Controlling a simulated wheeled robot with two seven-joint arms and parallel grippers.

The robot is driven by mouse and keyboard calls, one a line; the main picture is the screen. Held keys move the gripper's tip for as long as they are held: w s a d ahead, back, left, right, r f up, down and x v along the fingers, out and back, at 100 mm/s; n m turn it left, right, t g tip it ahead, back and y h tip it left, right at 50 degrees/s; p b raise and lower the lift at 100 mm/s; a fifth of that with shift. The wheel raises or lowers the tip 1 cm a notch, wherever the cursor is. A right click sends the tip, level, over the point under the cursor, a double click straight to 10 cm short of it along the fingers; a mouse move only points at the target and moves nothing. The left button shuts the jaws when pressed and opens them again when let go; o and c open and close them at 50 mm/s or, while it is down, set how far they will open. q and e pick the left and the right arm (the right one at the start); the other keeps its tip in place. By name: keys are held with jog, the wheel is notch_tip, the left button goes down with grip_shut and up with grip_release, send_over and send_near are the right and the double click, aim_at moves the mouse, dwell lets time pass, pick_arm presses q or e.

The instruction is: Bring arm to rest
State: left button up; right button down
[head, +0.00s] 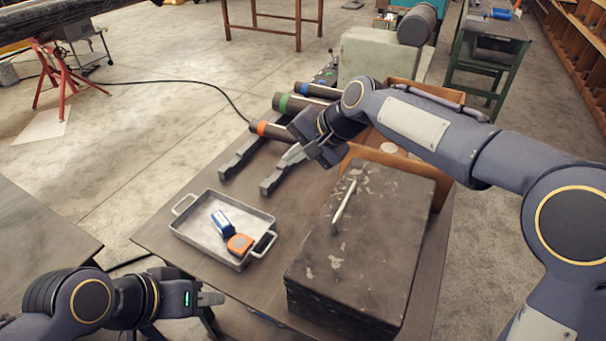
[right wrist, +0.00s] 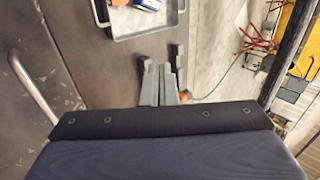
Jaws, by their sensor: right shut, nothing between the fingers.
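My right arm reaches in from the right over the table. Its gripper (head: 291,156) is in the air by the near ends of the dark pipe supports (head: 268,185). In the right wrist view its two grey fingers (right wrist: 158,84) are together with nothing between them. My left gripper (head: 212,299) is low at the lower left, by the table's near left edge. Its far finger shows, but I cannot tell how wide the jaws are.
A grey metal tray (head: 186,226) holds a blue-and-white item (head: 222,222) and an orange item (head: 240,244). A worn dark box (head: 385,235) with a handle stands under my right arm. A wooden bin (head: 357,154) is behind it. Bare table lies between tray and supports.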

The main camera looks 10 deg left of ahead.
jog(key=s+d+r+t+h, duration=0.1)
jog(key=s+d, duration=0.4)
jog(key=d, duration=0.5)
jog(key=s+d+r+t, duration=0.1)
jog(key=s+d, duration=0.4)
jog(key=d, duration=0.5)
jog(key=s+d+f+h, duration=0.1)
jog(key=s+d+f, duration=0.2)
jog(key=s, duration=0.3)
jog(key=s+d+f+n+h, duration=0.1)
jog(key=s+d+f, duration=0.2)
jog(key=s, duration=0.3)
jog(key=s+d+f+t+h, duration=0.1)
jog(key=s+d+f, duration=0.3)
jog(key=s, duration=0.2)
jog(key=shift+s+n, duration=0.3)
jog(key=shift+n, duration=0.1)
